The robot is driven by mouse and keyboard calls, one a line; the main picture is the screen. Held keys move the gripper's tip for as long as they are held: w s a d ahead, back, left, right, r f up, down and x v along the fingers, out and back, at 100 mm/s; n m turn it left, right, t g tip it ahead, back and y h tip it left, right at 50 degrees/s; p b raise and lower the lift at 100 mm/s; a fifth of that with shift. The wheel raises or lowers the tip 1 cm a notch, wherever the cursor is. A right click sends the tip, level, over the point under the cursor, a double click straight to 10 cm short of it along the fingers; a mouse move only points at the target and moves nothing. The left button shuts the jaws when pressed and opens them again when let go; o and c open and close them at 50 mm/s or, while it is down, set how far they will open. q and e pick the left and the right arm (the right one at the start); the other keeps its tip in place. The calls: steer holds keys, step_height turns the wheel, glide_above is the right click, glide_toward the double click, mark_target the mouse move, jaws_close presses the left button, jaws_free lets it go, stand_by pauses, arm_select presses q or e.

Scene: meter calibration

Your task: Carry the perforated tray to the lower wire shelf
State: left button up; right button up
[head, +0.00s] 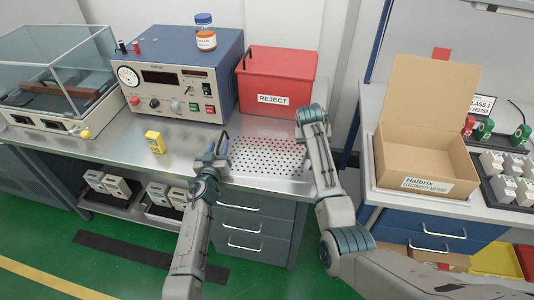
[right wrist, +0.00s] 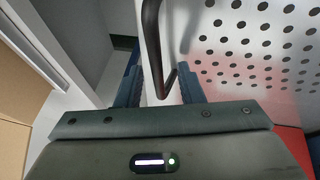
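The perforated tray (head: 268,158) is a silver sheet with dark holes, lying flat on the steel bench. It also shows in the right wrist view (right wrist: 255,45), with a dark bar handle (right wrist: 152,40) at its edge. My left gripper (head: 220,147) is at the tray's left end, its fingers apart; whether they touch the handle there is unclear. My right gripper (right wrist: 160,88) has its blue fingers apart on either side of the handle, with space visible between. In the head view my right wrist hides its fingers and the tray's right end.
Behind the tray stands a red REJECT bin (head: 276,82), with a blue test instrument (head: 185,75) to its left. A yellow block (head: 155,141) sits left of my left gripper. Grey meters (head: 108,185) stand on the lower shelf. An open cardboard box (head: 425,150) is on the right table.

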arm_select(q)
steer(key=shift+w, duration=0.1)
arm_select(e)
steer(key=shift+f, duration=0.1)
arm_select(q)
jaws_close()
arm_select(e)
jaws_close()
steer(key=shift+d, duration=0.1)
stand_by(1.1)
